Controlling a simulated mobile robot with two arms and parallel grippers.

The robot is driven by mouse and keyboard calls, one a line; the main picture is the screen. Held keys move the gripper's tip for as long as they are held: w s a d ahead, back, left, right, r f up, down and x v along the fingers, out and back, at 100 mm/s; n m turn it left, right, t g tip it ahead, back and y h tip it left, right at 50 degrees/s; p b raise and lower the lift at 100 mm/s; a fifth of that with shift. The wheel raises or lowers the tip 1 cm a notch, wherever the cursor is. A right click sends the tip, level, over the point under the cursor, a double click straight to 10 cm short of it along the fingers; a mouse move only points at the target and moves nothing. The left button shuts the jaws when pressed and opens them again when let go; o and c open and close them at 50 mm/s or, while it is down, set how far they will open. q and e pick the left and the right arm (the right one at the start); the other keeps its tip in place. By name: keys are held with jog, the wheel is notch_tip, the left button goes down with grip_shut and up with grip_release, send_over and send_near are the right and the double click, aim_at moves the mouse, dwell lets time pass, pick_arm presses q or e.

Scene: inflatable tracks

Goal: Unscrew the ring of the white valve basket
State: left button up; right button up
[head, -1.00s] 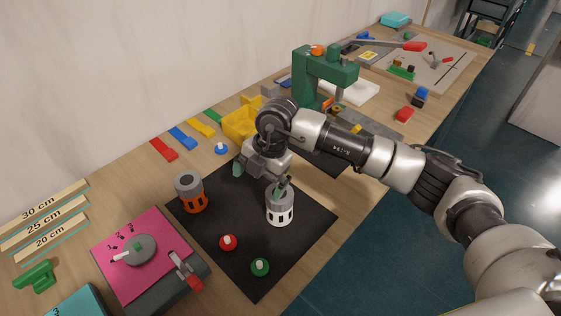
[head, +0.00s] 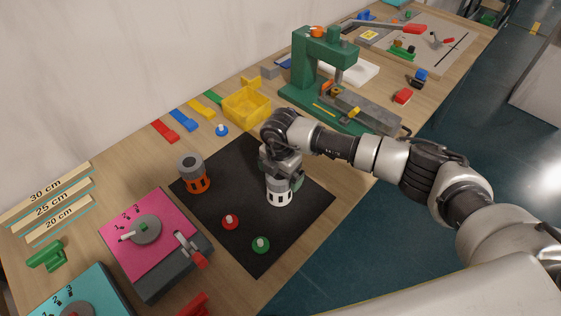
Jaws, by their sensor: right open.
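The white valve basket (head: 279,196) stands upright on the black mat (head: 262,235), with its slotted lower part showing. My right gripper (head: 283,178) is open and points down over the top of this basket, with a finger beside its upper right side. The ring of the white basket is hidden behind the gripper, and I cannot tell whether the fingers touch it. My left gripper is out of view.
An orange basket with a grey ring (head: 190,163) stands left on the mat. A red valve (head: 230,222) and a green valve (head: 262,245) lie in front. A yellow bin (head: 247,108) and a green press (head: 306,66) stand behind. The mat's right part is clear.

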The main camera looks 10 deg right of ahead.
jog(key=shift+f, duration=0.2)
jog(key=shift+c, duration=0.2)
jog(key=c, duration=0.8)
jog(key=shift+c, duration=0.2)
jog(key=shift+f, duration=0.15)
